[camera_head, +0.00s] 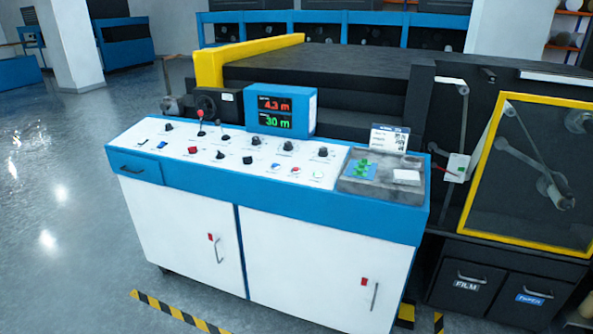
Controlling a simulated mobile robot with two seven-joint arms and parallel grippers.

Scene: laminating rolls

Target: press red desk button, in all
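The control desk (200,196) stands in the middle of the head view, with a white sloped top and blue edges. A small red button (295,169) sits near the front right of its panel, between a blue-and-white control (275,166) and a pale greenish one (317,174). Another small red piece (192,150) lies further left on the panel. A red-knobbed lever (200,115) stands at the panel's back left. Whether the button is pressed cannot be told at this size. Neither of my grippers is in view.
A display (282,110) reads 4.3 m and 3.0 m. A grey tray (385,190) with green pieces is at the desk's right end. A black machine with a yellow-framed window (530,170) stands at right. The floor (60,220) at left is clear.

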